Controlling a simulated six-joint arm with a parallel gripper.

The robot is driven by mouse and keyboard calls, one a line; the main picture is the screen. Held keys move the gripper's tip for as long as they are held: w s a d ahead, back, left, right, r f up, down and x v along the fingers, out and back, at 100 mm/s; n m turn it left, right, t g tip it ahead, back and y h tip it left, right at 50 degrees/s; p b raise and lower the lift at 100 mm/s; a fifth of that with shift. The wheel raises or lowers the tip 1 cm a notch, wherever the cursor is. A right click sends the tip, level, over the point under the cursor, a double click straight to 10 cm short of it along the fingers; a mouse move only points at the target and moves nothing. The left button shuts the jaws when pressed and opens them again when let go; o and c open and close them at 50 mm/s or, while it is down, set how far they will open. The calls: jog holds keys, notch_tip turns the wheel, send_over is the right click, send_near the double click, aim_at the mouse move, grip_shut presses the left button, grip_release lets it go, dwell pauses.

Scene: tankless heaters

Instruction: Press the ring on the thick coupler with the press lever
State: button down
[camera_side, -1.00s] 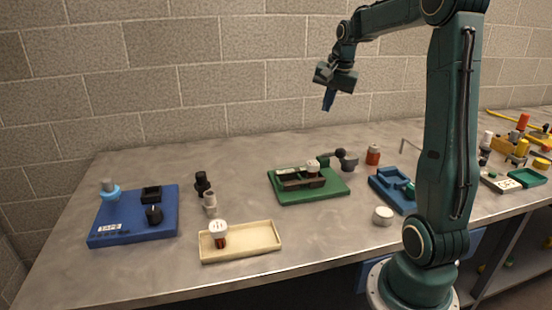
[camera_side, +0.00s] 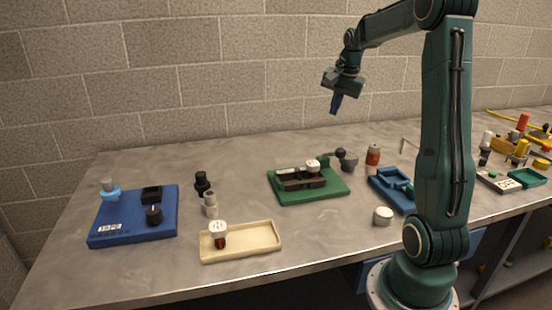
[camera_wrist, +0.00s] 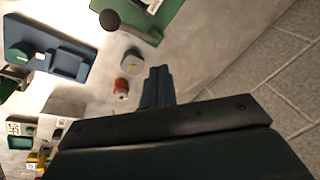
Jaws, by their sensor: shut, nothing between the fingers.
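The press (camera_side: 300,190) is a green base with a dark cradle near the middle of the table. A white-topped part (camera_side: 313,167) sits at the cradle's right end; I cannot tell whether it is the thick coupler or its ring. A dark lever with a round knob (camera_side: 340,153) is at the press's back right; a dark round knob (camera_wrist: 110,20) also shows in the wrist view, beside the green base (camera_wrist: 165,18). My gripper (camera_side: 336,104) is shut and empty, high above the table behind the press. Its blue fingers are together in the wrist view (camera_wrist: 158,86).
A grey cylinder (camera_side: 349,164) and a red-brown cylinder (camera_side: 373,155) stand right of the press. A blue tray (camera_side: 388,196), a cream tray (camera_side: 266,239) with a white-capped part (camera_side: 218,232), and a blue tape base (camera_side: 118,232) stand around. Air around my gripper is clear.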

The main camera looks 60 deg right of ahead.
jog(key=shift+s+a+f, duration=0.5)
jog(key=shift+f, duration=0.65)
jog(key=shift+s+a+f, duration=0.45)
jog(key=shift+f, duration=0.7)
jog(key=shift+s+a+f, duration=0.5)
jog(key=shift+f, duration=0.65)
